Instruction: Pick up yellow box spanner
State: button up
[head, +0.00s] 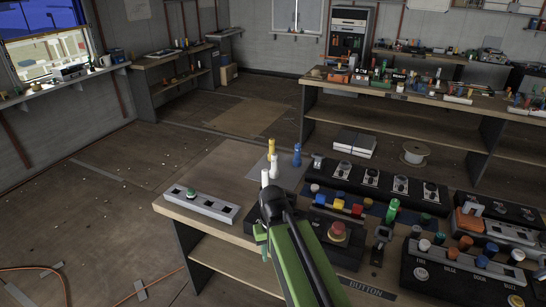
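A small upright yellow piece (271,149), which looks like the yellow box spanner, stands at the far edge of the near workbench (222,168), by a grey mat (287,173). A similar blue piece (297,155) stands to its right, and white pieces (274,167) stand just in front of it. My green and black arm reaches up from the bottom of the head view.
A grey panel with a green button (201,203) lies on the bench's left. Black switch boxes (378,181), coloured blocks (338,203) and a red button (337,232) crowd the right. The bench's left end is mostly clear. Open floor (120,190) lies left.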

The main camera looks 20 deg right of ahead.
aim_at(272, 142)
jog(key=z, duration=0.2)
jog(key=k, duration=0.3)
jog(key=u, duration=1)
jog(key=i, duration=2.6)
jog(key=z, duration=0.8)
